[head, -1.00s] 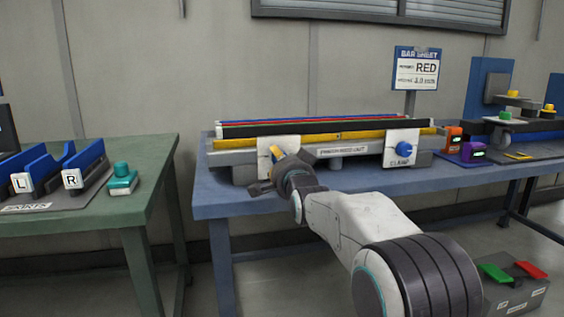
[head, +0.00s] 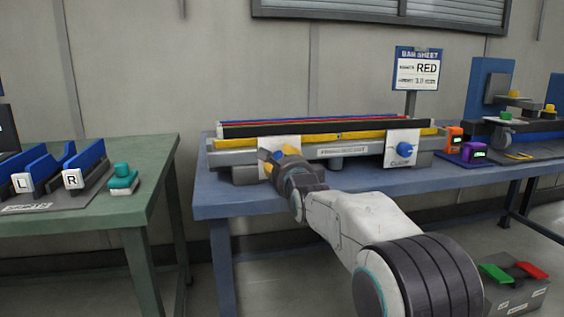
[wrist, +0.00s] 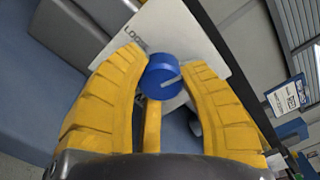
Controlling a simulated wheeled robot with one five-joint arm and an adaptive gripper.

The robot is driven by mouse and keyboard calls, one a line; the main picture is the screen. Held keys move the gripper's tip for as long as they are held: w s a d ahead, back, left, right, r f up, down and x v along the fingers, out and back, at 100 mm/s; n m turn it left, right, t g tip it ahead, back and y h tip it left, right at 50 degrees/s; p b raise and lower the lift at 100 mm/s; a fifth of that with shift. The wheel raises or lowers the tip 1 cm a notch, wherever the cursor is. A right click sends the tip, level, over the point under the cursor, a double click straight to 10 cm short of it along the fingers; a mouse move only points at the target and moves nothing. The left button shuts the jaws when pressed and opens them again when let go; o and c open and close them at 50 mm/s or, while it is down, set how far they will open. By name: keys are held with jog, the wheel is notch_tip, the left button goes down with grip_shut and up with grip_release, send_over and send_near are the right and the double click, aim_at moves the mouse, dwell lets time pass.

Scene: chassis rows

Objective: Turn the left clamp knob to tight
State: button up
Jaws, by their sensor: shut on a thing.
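The left clamp knob is a round blue knob with a pale pointer line; it sits between my yellow fingertips in the wrist view (wrist: 165,76). It is mounted on a white plate (wrist: 185,25) with partly covered lettering, of which "LOO" shows. My gripper (wrist: 164,68) is shut on the knob, one finger on each side. In the head view my gripper (head: 268,157) is at the left white plate (head: 291,141) on the front of the long bar fixture (head: 230,158), and it hides the left knob there.
The right clamp knob (head: 404,149), also blue, is on its own white plate to the right. Orange (head: 454,139) and purple (head: 473,152) devices stand further right on the blue table (head: 225,194). A green table (head: 150,181) stands at the left, with a gap between.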

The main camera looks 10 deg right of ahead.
jog(key=m, duration=0.5)
jog(key=shift+a+r+m, duration=0.15)
jog(key=shift+r+m, duration=0.15)
jog(key=m, duration=0.5)
jog(key=shift+r, duration=0.25)
jog(key=shift+m, duration=0.3)
jog(key=o, duration=0.9)
jog(key=shift+o, duration=1.4)
jog(key=shift+f, duration=0.15)
jog(key=shift+d+f, duration=0.1)
jog(key=shift+d, duration=0.1)
jog(key=shift+s, duration=0.15)
jog(key=s, duration=1.1)
jog(key=shift+s, duration=0.35)
